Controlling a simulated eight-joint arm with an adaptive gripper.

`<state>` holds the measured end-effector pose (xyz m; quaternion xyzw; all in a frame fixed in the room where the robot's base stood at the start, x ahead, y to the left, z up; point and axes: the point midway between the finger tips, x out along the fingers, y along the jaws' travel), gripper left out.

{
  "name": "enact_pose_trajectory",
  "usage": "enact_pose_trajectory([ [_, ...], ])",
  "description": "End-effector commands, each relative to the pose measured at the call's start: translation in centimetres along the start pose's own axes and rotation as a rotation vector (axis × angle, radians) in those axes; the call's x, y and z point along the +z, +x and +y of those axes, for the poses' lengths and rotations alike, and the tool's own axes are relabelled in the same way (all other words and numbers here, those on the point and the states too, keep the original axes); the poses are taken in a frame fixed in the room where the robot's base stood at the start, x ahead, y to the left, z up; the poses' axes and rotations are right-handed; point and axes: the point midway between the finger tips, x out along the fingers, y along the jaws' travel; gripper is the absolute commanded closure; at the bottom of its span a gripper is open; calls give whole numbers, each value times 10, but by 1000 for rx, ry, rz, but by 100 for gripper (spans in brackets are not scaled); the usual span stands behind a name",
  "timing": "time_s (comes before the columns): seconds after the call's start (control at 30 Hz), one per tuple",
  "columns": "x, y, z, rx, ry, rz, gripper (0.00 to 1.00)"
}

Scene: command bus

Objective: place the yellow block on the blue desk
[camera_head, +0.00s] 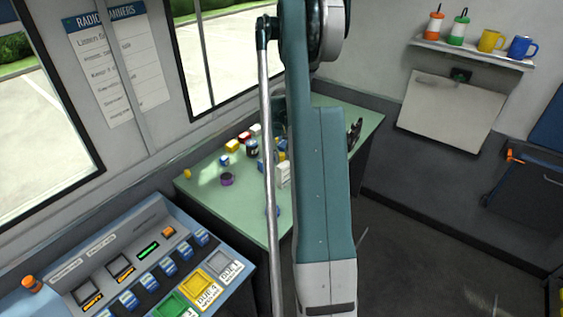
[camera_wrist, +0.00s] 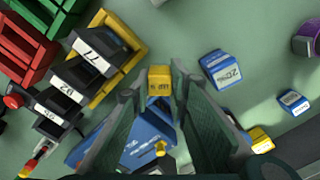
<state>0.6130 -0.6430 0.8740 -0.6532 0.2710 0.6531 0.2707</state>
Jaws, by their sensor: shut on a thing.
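My gripper (camera_wrist: 155,82) is in the wrist view, with its two dark green fingers closed on a small yellow block (camera_wrist: 159,80). The block has dark marks on its face and sits between the fingertips, over the green table. In the head view my arm hides the gripper and the held block. A blue console desk (camera_head: 128,252) with buttons and coloured panels stands at the lower left of the head view. Another yellow block (camera_wrist: 260,138) lies right of my gripper in the wrist view.
The green table (camera_head: 205,190) carries several small blocks and a purple round thing (camera_head: 227,180). The wrist view shows a blue block (camera_wrist: 221,70), a smaller blue block (camera_wrist: 293,102), black labelled trays (camera_wrist: 85,75) and a blue shape (camera_wrist: 140,145) under the fingers. A mug shelf (camera_head: 470,52) is on the wall.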

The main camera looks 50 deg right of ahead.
Motion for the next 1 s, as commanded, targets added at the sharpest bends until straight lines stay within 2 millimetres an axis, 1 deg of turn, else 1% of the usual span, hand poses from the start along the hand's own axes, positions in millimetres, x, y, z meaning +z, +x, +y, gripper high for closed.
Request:
enact_pose_trajectory([
  [0.33, 0, 33, 0, 0, 0, 0, 96],
  [0.87, 0, 40, 0, 0, 0, 0, 96],
  [0.9, 0, 39, 0, 0, 0, 0, 77],
  [1.0, 0, 38, 0, 0, 0, 0, 76],
])
